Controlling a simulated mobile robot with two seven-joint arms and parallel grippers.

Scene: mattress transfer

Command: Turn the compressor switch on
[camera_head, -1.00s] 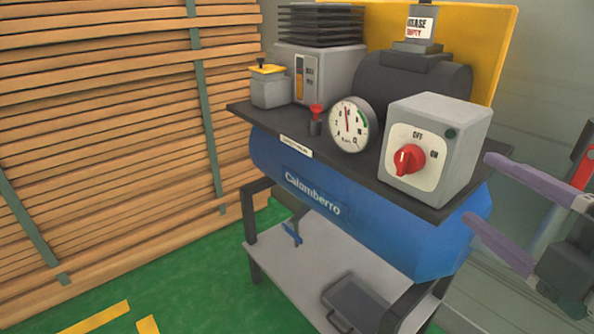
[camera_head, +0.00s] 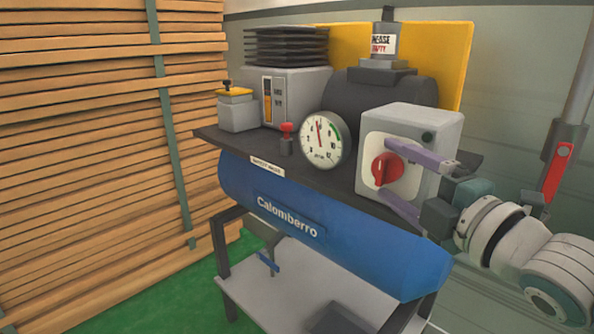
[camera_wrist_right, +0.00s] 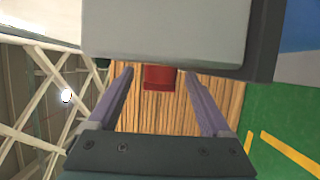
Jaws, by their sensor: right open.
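The compressor switch is a red rotary knob (camera_head: 384,171) on a white dial plate on the front of a grey box (camera_head: 433,128), at the right end of the blue compressor (camera_head: 300,222). My right gripper (camera_head: 388,169) is open, with one purple finger above the knob and one below it in the head view. In the right wrist view the knob (camera_wrist_right: 159,77) shows between the two spread fingers, with gaps at both sides. The upper finger hides the dial's labels, and I cannot read the knob's setting. My left gripper is not in view.
A round gauge (camera_head: 325,140) and a small red-topped valve (camera_head: 287,139) stand left of the switch box. A red handle on a pipe (camera_head: 556,172) is at the right behind my arm. Stacked planks (camera_head: 90,150) fill the left.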

